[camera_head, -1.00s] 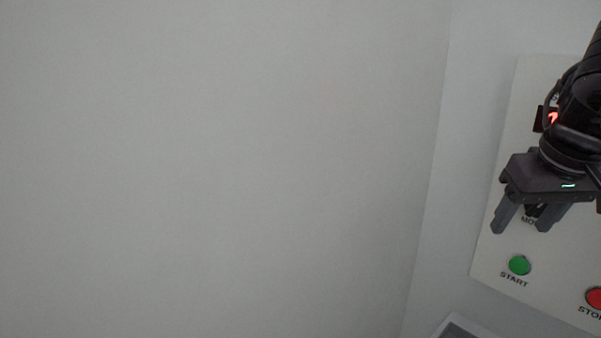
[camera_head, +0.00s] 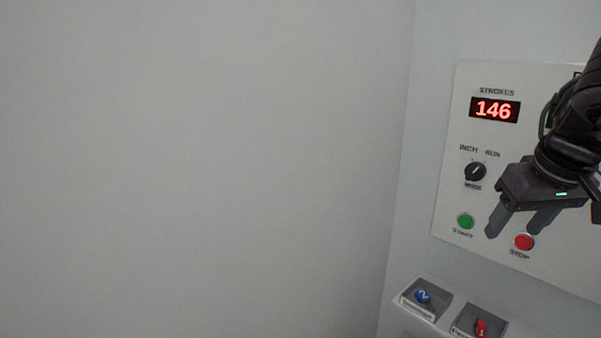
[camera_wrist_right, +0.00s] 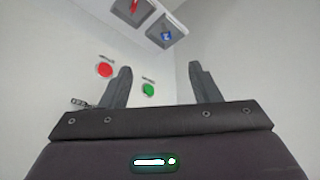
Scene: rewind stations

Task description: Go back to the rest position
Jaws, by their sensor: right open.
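My right gripper (camera_head: 514,229) is open and empty in front of the control panel (camera_head: 450,150) at the right of the head view. Its fingers point down between the green button (camera_head: 466,221) and the red STOP button (camera_head: 524,242); I cannot tell the gap to the panel. In the right wrist view the open fingers (camera_wrist_right: 159,88) show, with the red button (camera_wrist_right: 105,70) and the green button (camera_wrist_right: 148,90) near the left finger. My left gripper is not in view.
The panel has a STROKES display (camera_head: 494,109) reading 146 and a black mode knob (camera_head: 475,172). Below are two grey trays, one with a blue item (camera_head: 423,296) marked 2, one with a red item (camera_head: 481,328). A bare wall (camera_head: 200,170) fills the left.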

